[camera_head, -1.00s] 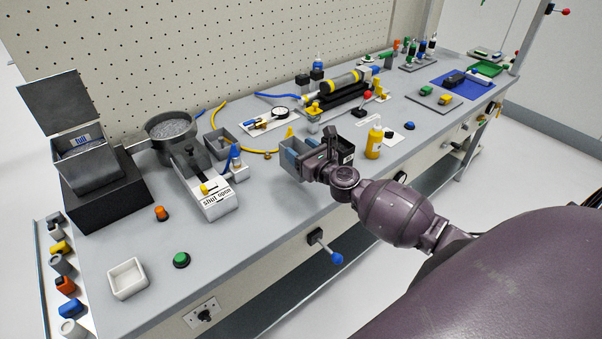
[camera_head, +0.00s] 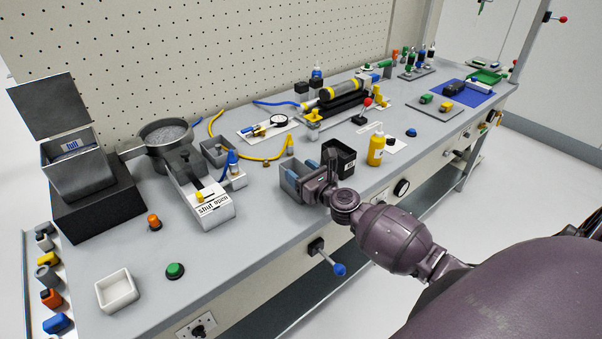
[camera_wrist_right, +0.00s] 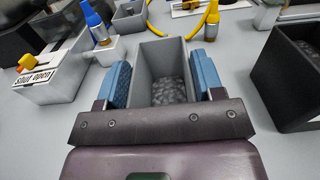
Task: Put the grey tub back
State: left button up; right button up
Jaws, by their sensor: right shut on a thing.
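The grey tub (camera_head: 290,184) is an open box with grey pebble-like pieces in its bottom, seen in the right wrist view (camera_wrist_right: 165,62). My right gripper (camera_head: 302,180) is shut on it, with a blue pad on either side of the tub in the wrist view (camera_wrist_right: 161,84). The tub is upright at the front part of the bench. I cannot tell whether its base touches the bench top. My left gripper is not in view.
A black bin (camera_head: 340,160) stands just right of the tub, and a yellow bottle (camera_head: 376,150) beyond it. Another grey tub (camera_head: 214,150) and a white shut/open slide unit (camera_head: 208,210) are to the left. Bare bench top lies left of the held tub.

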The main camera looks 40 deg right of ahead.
jog(key=shift+f, duration=0.1)
jog(key=o, duration=1.4)
